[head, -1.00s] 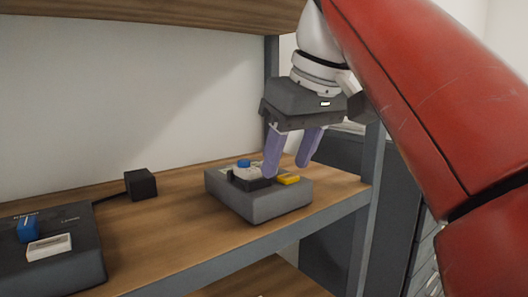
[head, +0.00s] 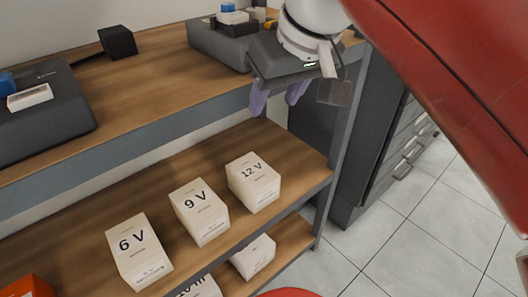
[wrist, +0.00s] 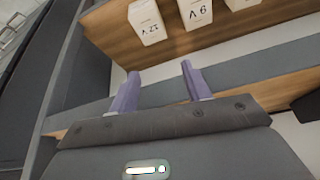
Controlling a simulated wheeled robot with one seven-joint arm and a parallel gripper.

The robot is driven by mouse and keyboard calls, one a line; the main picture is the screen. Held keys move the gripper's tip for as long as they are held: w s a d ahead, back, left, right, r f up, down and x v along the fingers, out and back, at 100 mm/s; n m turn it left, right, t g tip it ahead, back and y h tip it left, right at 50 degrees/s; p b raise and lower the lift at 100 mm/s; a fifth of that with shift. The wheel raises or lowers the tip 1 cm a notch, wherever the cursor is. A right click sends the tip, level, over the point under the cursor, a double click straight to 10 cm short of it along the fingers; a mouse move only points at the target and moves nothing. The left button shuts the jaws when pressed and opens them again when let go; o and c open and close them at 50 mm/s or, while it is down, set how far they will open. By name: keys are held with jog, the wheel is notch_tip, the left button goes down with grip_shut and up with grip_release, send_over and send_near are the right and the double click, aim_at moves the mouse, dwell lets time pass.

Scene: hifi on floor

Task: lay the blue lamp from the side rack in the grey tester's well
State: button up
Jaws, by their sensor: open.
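A grey box (head: 208,40) stands on the upper shelf. On it are a white piece with a blue top (head: 229,13) and a yellow piece (head: 271,24), partly cut off above. A dark grey device (head: 50,125) at the left edge carries a blue block (head: 6,83) and a white label piece (head: 30,96). I cannot tell surely which is the tester or which blue thing is the lamp. My gripper (head: 277,100) is open and empty, in front of the upper shelf's edge below the grey box. Its two purple fingers also show in the wrist view (wrist: 160,75).
White boxes marked 6 V (head: 137,250), 9 V (head: 200,212) and 12 V (head: 253,183) stand on the lower shelf (head: 283,155). A black cube (head: 118,41) with a cable sits on the upper shelf. A drawer cabinet (head: 385,140) stands at right beside clear tiled floor.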

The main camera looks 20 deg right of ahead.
jog(key=s+a+f, duration=0.1)
jog(key=s+f, duration=0.1)
jog(key=f, duration=0.7)
jog(key=s+a+f+m+h, duration=0.1)
jog(key=s+f, duration=0.1)
jog(key=f, duration=0.8)
jog(key=shift+f+m+t, duration=0.3)
jog(key=shift+t, duration=0.1)
jog(key=shift+s, duration=0.1)
dwell(0.4)
